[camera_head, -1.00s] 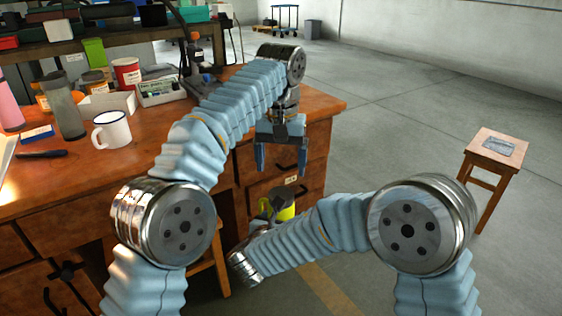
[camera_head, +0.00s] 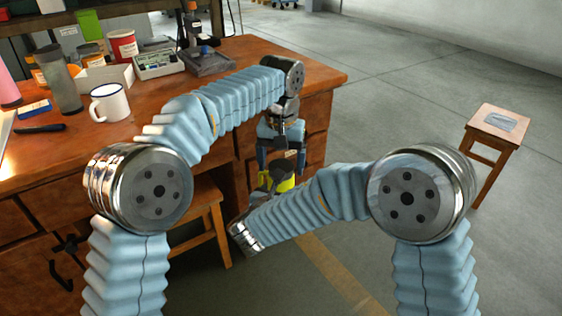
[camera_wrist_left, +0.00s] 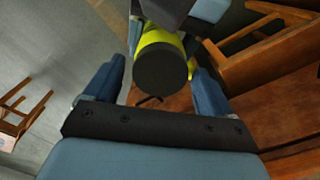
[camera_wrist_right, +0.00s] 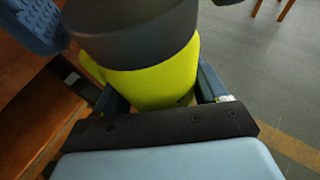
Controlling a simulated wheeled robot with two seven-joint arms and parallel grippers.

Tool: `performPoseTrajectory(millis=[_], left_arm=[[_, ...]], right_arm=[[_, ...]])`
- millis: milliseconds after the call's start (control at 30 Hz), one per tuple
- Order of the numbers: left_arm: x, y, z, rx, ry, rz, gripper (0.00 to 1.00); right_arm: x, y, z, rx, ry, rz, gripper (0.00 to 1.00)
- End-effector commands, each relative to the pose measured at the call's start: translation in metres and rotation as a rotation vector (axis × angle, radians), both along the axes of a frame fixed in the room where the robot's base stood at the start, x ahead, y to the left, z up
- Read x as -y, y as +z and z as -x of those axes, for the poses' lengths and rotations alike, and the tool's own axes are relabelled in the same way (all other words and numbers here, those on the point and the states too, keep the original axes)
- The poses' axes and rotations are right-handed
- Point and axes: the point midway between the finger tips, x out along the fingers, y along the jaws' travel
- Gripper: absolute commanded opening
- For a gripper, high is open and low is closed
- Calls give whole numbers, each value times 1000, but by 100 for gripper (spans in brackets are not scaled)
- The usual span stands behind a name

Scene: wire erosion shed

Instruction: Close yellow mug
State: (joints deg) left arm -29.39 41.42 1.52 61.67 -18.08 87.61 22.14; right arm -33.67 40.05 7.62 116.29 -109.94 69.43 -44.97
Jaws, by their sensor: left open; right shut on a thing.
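The yellow mug (camera_head: 284,186) is held off the floor beside the bench's right end. A dark, round lid (camera_wrist_left: 160,70) is on its top; I cannot tell how tightly it sits. In the right wrist view the yellow body (camera_wrist_right: 150,84) shows below the dark lid (camera_wrist_right: 132,38). My right gripper (camera_wrist_right: 160,90) is shut on the mug's body; in the head view it is mostly hidden. My left gripper (camera_head: 281,168) is open, pointing down over the mug. In the left wrist view its fingers stand on either side of the lid, with gaps visible.
The wooden bench (camera_head: 60,178) fills the left, bearing a white mug (camera_head: 109,103), jars and boxes. A wooden stool (camera_head: 207,215) stands by the bench front. Another stool (camera_head: 483,143) with a grey item stands right. Floor between is clear.

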Motion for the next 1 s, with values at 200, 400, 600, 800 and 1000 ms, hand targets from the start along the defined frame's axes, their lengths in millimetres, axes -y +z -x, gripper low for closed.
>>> performPoseTrajectory(millis=[200, 400, 600, 800, 1000], left_arm=[[0, -2, 0, 0, 0, 0, 84], [0, -2, 0, 0, 0, 0, 67], [0, -2, 0, 0, 0, 0, 37], [0, -2, 0, 0, -8, 0, 27], [0, -2, 0, 0, -8, 0, 83]], right_arm=[[0, 1, 0, 2, 0, 0, 0], [0, 1, 0, 2, 0, 0, 0], [0, 1, 0, 2, 0, 0, 0], [0, 1, 0, 2, 0, 0, 0], [0, 1, 0, 2, 0, 0, 0]])
